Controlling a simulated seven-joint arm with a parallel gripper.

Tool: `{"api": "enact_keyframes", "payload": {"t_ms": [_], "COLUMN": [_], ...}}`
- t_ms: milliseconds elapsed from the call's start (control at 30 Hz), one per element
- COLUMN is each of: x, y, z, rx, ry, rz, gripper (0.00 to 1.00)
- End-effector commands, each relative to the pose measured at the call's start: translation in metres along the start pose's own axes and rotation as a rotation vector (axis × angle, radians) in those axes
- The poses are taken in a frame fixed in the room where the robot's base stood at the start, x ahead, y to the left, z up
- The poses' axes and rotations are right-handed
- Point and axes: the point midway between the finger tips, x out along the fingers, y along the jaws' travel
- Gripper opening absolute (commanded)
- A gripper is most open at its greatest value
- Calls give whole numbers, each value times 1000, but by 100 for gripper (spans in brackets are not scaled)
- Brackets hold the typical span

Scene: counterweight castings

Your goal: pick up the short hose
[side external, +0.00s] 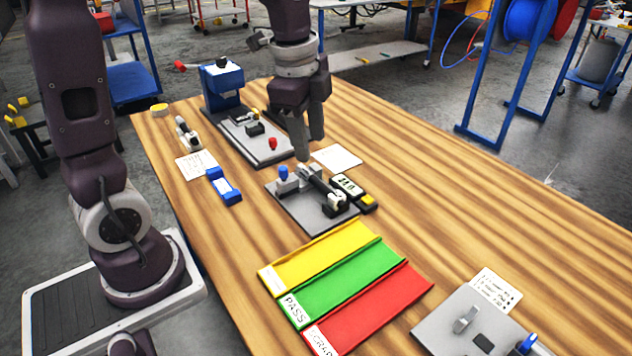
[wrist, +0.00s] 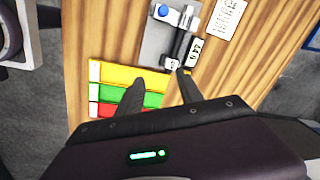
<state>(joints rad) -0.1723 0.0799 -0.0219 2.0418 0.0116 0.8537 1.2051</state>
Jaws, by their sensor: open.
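A short black tube-like piece with pale ends (side external: 324,188) lies on a grey fixture plate (side external: 297,207) in the middle of the table; it looks like the short hose, but I cannot be sure. It also shows as a dark piece in the wrist view (wrist: 181,46). My gripper (side external: 309,148) is open and points down, above the table and behind the plate in the side view. In the wrist view the open fingers (wrist: 160,77) have nothing between them, and the dark piece lies beyond the fingertips.
A blue-topped knob (side external: 283,173) stands on the plate, and a meter with a display (side external: 347,185) lies beside it. Yellow (side external: 318,255), green and red trays lie in front. A blue machine (side external: 222,85) stands at the back. Bare wood lies to the right (side external: 470,210).

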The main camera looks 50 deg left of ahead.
Motion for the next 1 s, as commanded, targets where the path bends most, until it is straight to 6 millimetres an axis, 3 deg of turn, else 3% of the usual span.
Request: {"api": "enact_keyframes", "payload": {"t_ms": [33, 100, 200, 333, 700, 967, 1000], "x": [25, 55, 84, 102, 162, 167, 166], "y": [-18, -37, -52, -56, -53, -53, -53], "z": [1, 3, 6, 8, 17, 17, 17], "rx": [117, 283, 437, 509, 508, 508, 508], "ry": [-15, -20, -14, -8, -8, -8, -8], "rz": [47, 96, 141, 161, 162, 157, 157], "gripper": [44, 44, 44, 44, 44, 44, 38]}}
